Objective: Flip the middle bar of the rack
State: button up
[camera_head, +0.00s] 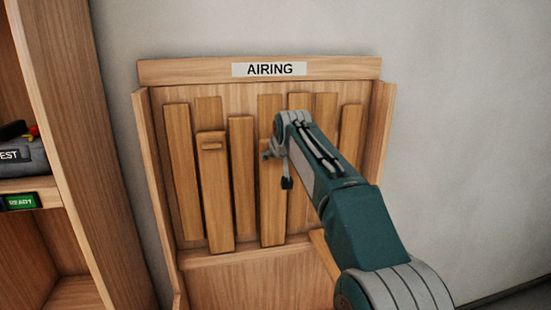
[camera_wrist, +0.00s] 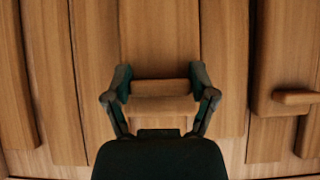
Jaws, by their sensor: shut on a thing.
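The wooden rack (camera_head: 262,259) stands against the wall under an "AIRING" label and holds several upright wooden bars. The middle bar (camera_head: 272,205) stands forward of its neighbours, and its upper part is partly hidden by my arm. In the wrist view the bar (camera_wrist: 160,40) fills the centre, with a short horizontal handle (camera_wrist: 160,88) on its face. My gripper (camera_wrist: 160,82) is shut on this handle, one finger at each end. In the head view my gripper (camera_head: 268,151) shows only partly beside the arm's end.
Another bar with a handle (camera_head: 212,146) stands to the left; it also shows at the right of the wrist view (camera_wrist: 296,97). A wooden shelf unit (camera_head: 70,130) with a dark bundle (camera_head: 20,157) is at far left. Bare wall (camera_head: 460,120) lies to the right.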

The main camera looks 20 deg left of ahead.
jog(key=shift+r, duration=0.55)
jog(key=o, duration=1.2)
jog(key=shift+c, duration=0.2)
jog(key=shift+o, duration=0.4)
jog(key=shift+s, duration=0.1)
jog(key=shift+f, duration=0.25)
jog(key=v, duration=1.1)
jog(key=shift+s+d, duration=0.2)
jog(key=shift+s, duration=0.1)
